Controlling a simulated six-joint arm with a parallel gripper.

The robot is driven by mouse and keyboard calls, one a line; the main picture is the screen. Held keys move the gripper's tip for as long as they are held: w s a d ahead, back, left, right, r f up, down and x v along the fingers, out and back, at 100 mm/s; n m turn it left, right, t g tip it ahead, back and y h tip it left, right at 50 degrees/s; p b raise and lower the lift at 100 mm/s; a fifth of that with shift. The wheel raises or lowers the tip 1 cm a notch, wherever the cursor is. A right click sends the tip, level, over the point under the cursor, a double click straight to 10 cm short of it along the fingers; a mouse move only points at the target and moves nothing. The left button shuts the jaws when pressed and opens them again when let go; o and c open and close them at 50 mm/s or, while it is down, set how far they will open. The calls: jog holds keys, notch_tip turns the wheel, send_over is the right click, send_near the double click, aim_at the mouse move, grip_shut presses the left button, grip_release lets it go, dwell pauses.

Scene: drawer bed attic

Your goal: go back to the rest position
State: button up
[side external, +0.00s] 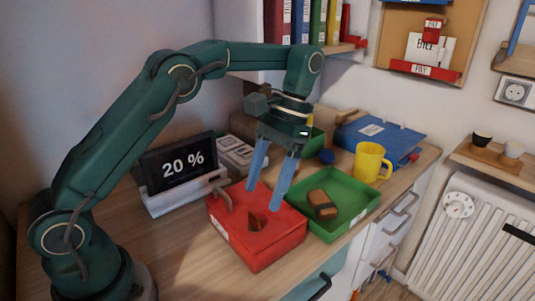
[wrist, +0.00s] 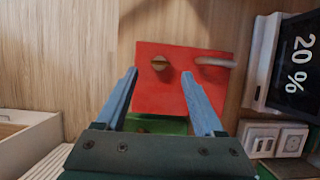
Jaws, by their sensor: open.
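My gripper (side external: 264,197) hangs from my teal arm with its two blue fingers spread apart and pointing down. It is over the red box (side external: 270,252), and nothing shows between the fingers. In the wrist view my gripper (wrist: 159,73) is open, with the red box (wrist: 170,100) between and beyond the fingertips. A small brown piece (side external: 257,222) is on the red top; I cannot tell exactly what it is. It also shows in the wrist view (wrist: 160,63). A handle-like bar (wrist: 215,62) is at the box's edge.
A green tray (side external: 356,213) holding a brown block (side external: 322,205) stands right of the red box. A yellow mug (side external: 369,162) and blue binder (side external: 372,134) are behind it. A display reading 20 % (side external: 181,164) stands on the left. A shelf with binders (side external: 318,22) is close behind my arm.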

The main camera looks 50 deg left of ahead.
jog(key=shift+r, duration=0.25)
jog(key=s+r+t, duration=0.5)
jog(key=s+r, duration=0.2)
jog(key=r, duration=0.2)
jog(key=s+f+t, duration=0.5)
jog(key=s+f, duration=0.1)
jog(key=shift+a, duration=0.45)
dwell(1.5)
